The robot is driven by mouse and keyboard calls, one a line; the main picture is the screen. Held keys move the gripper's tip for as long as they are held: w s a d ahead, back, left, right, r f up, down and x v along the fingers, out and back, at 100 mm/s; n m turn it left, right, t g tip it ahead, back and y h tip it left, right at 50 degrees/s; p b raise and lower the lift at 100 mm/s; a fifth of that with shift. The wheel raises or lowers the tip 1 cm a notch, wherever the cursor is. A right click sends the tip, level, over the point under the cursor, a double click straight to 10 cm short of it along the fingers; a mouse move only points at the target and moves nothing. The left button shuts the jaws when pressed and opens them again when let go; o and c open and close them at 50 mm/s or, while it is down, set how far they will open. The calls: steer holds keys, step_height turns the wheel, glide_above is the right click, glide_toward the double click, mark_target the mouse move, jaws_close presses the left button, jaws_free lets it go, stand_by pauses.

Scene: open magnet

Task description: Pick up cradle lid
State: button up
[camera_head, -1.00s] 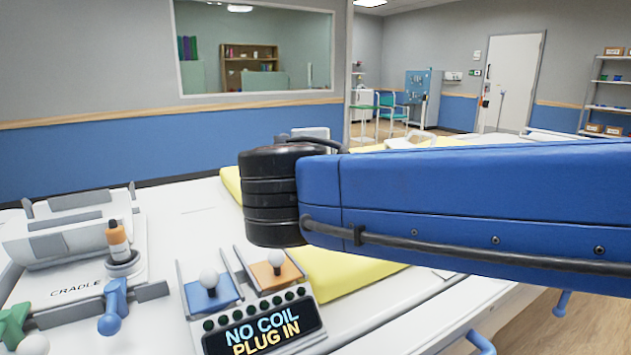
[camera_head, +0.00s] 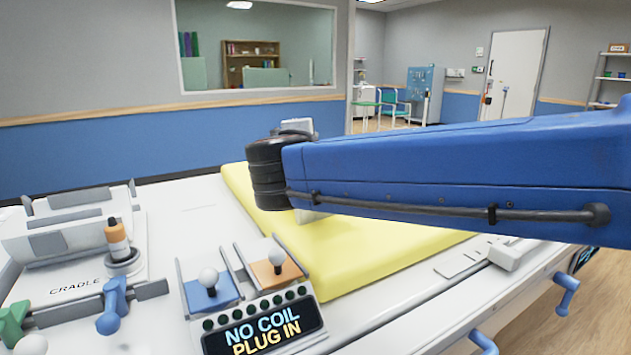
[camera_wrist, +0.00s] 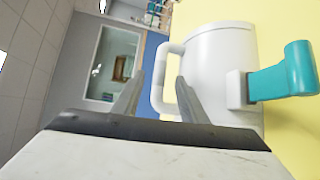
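In the wrist view a white rounded shell (camera_wrist: 222,65), which looks like the cradle lid, lies on the yellow pad (camera_wrist: 290,30). It has a white loop handle (camera_wrist: 158,78) on its left and a teal lever (camera_wrist: 285,75) on its right. My gripper (camera_wrist: 158,98) is open, with one finger left of the handle and the other right of it, overlapping the shell in the picture. I cannot tell whether the fingers touch it. In the head view my blue arm hides most of this area. The cradle base (camera_head: 70,290) sits at the left on the white table.
A panel reading "NO COIL PLUG IN" (camera_head: 262,328) stands at the front, with blue and orange sockets behind it. Blue handles (camera_head: 566,290) stick out from the table's right edge. The yellow pad's front part is clear.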

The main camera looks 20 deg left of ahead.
steer(key=shift+x, duration=3.1)
steer(key=shift+d, duration=0.1)
steer(key=shift+c, duration=0.6)
jaws_close()
